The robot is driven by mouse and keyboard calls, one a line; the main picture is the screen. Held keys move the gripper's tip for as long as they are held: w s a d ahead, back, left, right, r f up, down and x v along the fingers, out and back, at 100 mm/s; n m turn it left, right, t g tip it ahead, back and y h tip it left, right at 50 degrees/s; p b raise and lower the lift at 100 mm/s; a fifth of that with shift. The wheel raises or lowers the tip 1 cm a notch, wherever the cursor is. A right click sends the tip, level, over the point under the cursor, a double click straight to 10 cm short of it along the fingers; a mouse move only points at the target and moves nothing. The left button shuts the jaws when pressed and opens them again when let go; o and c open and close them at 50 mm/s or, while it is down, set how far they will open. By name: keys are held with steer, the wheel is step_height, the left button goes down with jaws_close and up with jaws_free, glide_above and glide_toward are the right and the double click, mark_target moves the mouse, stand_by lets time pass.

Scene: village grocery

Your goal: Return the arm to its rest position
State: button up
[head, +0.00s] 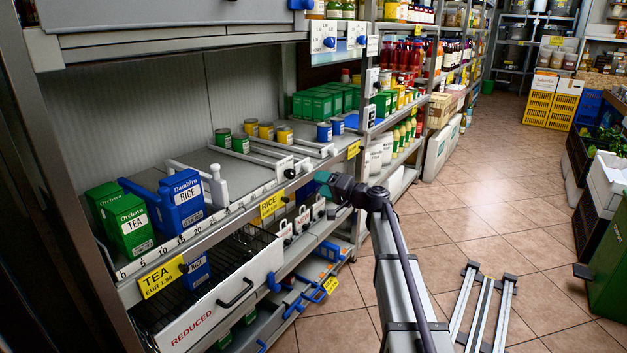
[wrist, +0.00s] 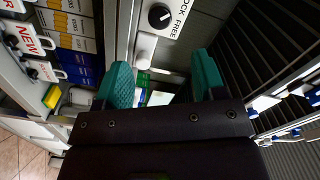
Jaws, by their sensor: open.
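My gripper (head: 323,181) is in the middle of the head view, just in front of the shelf unit, at the end of my arm. Its teal fingers point toward the shelves. In the wrist view my gripper (wrist: 163,82) has its two teal fingers apart, with nothing held between them. Small green and white items show through the gap, farther off and too small to name.
The main shelf holds green tea boxes (head: 131,228), a blue rice box (head: 184,203) and several cans (head: 284,136). Below is a wire drawer marked REDUCED (head: 221,292). Metal rails (head: 484,305) lie on the floor.

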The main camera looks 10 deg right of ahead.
steer(key=s+a+f+n+g+h, duration=0.1)
steer(key=s+a+f+g+h, duration=0.15)
steer(key=s+f+g, duration=0.5)
steer(key=s+a+f+n+g+h, duration=0.1)
steer(key=s+a+f+g+h, duration=0.3)
steer(key=s, duration=0.7)
steer(key=s+f+n+g+h, duration=0.1)
steer(key=s+f+h, duration=0.2)
steer(key=s, duration=0.7)
steer(key=s+f+n+g+h, duration=0.1)
steer(key=s+f+h, duration=0.2)
steer(key=s, duration=0.7)
step_height(320, 180, up, 29)
steer(key=a+p, duration=0.1)
steer(key=p, duration=2.8)
steer(key=shift+w, duration=0.2)
